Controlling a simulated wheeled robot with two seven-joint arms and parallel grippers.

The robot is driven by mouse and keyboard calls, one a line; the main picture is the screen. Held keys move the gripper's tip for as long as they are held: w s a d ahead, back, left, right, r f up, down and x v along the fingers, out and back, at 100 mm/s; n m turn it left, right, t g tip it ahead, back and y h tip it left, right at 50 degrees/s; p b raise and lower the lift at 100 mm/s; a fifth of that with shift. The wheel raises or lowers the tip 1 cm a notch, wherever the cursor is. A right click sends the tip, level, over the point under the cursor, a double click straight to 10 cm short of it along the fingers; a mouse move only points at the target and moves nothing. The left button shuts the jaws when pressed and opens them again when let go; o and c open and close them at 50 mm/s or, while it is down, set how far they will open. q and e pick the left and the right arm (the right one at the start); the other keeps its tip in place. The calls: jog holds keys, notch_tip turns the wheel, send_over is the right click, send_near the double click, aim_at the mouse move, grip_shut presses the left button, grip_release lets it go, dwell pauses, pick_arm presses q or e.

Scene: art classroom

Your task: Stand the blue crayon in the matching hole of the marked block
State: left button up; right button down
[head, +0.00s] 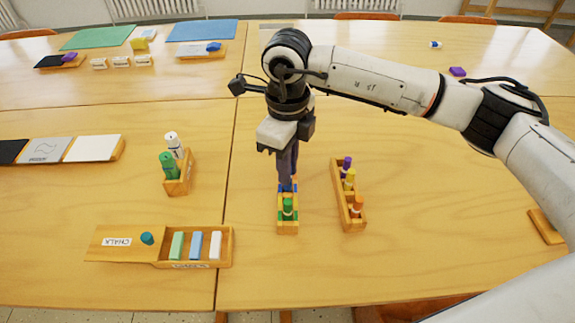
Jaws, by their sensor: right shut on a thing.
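My right gripper (288,182) points straight down over the far part of a narrow wooden block (288,228). It is shut on the blue crayon (293,187), of which only a little blue shows at the fingertips. The fingers hide most of the crayon and the hole under it, so I cannot tell whether its lower end is in the hole. A green crayon (288,207) stands upright in the near part of the same block. My left gripper is not in view.
Right of it, a second block (352,224) holds purple, yellow and orange crayons. A wooden holder with markers (178,186) and a chalk box (228,261) stand to the left. The table in front of the blocks is clear. My right arm spans the upper right.

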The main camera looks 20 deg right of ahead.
jog(key=shift+f+b, duration=1.1)
jog(key=shift+b, duration=0.05)
dwell(1.8)
jog(key=c, duration=1.7)
grip_release()
jog(key=shift+o, duration=1.3)
jog(key=shift+r+p, duration=1.65)
jog(key=shift+r, duration=1.45)
